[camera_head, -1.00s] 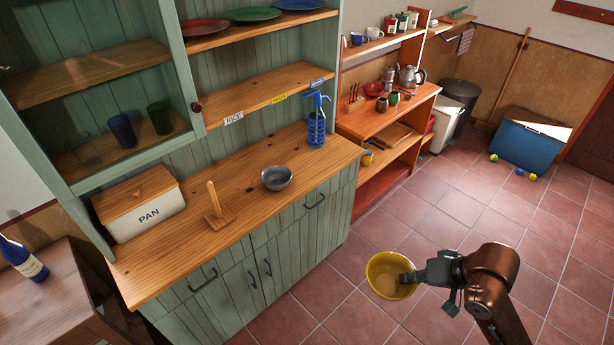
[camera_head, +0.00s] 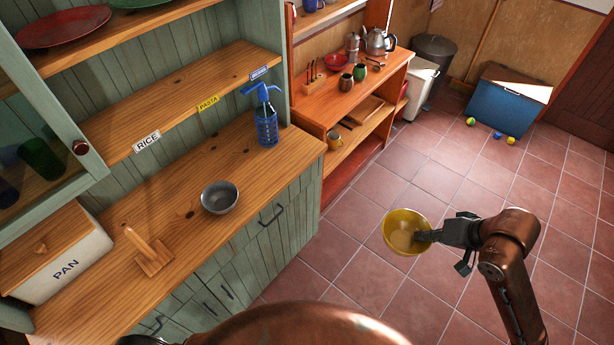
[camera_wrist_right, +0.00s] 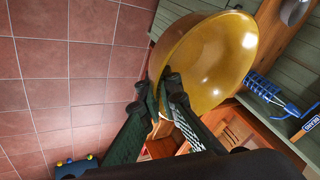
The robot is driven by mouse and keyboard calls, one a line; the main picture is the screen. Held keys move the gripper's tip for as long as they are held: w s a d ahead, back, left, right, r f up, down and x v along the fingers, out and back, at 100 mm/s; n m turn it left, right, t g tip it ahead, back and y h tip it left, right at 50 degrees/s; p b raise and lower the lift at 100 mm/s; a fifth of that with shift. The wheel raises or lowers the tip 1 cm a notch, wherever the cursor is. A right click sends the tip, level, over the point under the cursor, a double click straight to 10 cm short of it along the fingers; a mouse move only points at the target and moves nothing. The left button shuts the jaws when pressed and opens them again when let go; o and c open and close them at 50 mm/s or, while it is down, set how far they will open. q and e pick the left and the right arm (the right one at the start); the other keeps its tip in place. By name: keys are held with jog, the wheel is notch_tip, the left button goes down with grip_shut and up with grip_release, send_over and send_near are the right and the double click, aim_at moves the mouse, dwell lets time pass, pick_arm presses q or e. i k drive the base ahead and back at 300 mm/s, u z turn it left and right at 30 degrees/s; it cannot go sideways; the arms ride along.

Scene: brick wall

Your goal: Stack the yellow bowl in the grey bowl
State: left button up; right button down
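The yellow bowl (camera_head: 403,228) hangs in the air over the tiled floor, tilted, its open side partly facing the head camera. My right gripper (camera_head: 424,236) is shut on the bowl's near rim. My left gripper's fingers do not show; a copper part of mine covers the bottom middle.
An orange shelf unit (camera_head: 345,100) stands behind. The floor around the yellow bowl is clear.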

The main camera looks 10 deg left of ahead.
aim_at(223, 202)
jog(key=u, duration=0.45)
jog(key=i, duration=0.75)
jog(key=u, duration=0.75)
